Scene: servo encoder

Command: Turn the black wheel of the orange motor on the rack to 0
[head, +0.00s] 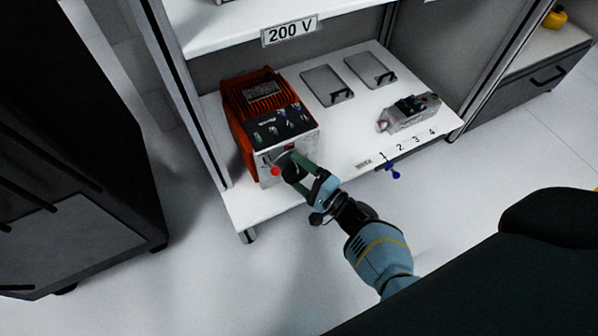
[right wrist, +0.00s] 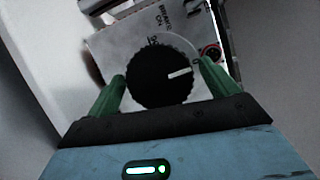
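The orange motor (head: 262,103) stands at the left of the rack's white shelf, its grey front panel facing me. Its black wheel (right wrist: 158,78) fills the middle of the right wrist view. A white mark on the wheel points right and slightly up, towards the right finger. A curved scale with small print runs above and right of the wheel; the figure near the right fingertip is hard to read. My right gripper (right wrist: 163,72) has a green finger on each side of the wheel, with no clear gap. In the head view the right gripper (head: 297,174) partly hides the wheel. My left gripper is out of view.
A red knob (head: 276,171) sits beside the wheel. Two grey plates (head: 327,84) and a small grey device (head: 409,112) lie on the shelf. A blue knob (head: 394,174) is at the shelf's front edge, near the printed numbers. A dark cabinet (head: 75,150) stands at left.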

